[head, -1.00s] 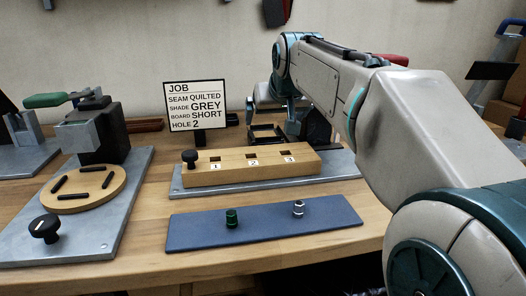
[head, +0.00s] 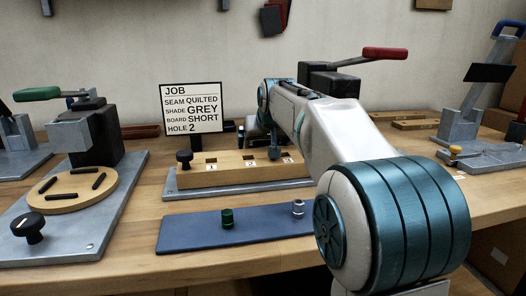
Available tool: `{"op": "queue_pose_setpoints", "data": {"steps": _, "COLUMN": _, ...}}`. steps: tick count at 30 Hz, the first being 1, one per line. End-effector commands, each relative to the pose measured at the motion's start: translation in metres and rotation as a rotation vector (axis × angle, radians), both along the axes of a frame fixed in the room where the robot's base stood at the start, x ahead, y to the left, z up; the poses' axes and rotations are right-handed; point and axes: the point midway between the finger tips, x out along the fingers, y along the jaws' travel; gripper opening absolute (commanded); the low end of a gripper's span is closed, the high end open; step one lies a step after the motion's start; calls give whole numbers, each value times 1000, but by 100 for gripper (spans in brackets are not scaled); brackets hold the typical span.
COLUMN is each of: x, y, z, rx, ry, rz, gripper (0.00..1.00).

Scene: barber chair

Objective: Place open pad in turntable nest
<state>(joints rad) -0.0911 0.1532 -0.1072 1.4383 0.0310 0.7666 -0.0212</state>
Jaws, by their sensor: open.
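The turntable (head: 72,199) is a round wooden disc on a grey metal base at the left. Several short dark bars stand on it around a bare middle, which looks like the nest, and it holds no pad. I cannot make out an open pad in the head view. My arm reaches away over the bench to behind the numbered wooden block. My gripper (head: 258,133) is small, dark and partly hidden there behind the block and beside my wrist. It is open; its fingertips and anything between them are not clear.
The wooden block (head: 222,176) has holes marked 1 to 3. A blue mat (head: 185,236) in front carries a green spool (head: 228,218) and a silver spool (head: 298,208). A press with a green handle (head: 37,94) stands behind the turntable.

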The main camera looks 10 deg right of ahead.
Motion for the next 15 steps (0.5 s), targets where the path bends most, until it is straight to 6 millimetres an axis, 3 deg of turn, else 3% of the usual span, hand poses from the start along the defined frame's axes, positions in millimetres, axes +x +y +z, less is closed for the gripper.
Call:
{"op": "queue_pose_setpoints", "data": {"steps": 6, "x": 1, "y": 0, "z": 0, "rx": 0, "ry": -1, "rz": 0, "gripper": 100}}
{"op": "queue_pose_setpoints", "data": {"steps": 11, "x": 1, "y": 0, "z": 0, "rx": 0, "ry": -1, "rz": 0, "gripper": 58}}
{"op": "queue_pose_setpoints", "data": {"steps": 12, "x": 0, "y": 0, "z": 0, "rx": 0, "ry": -1, "rz": 0, "gripper": 53}}
{"op": "queue_pose_setpoints", "data": {"steps": 15, "x": 1, "y": 0, "z": 1, "rx": 0, "ry": -2, "rz": 0, "gripper": 48}}
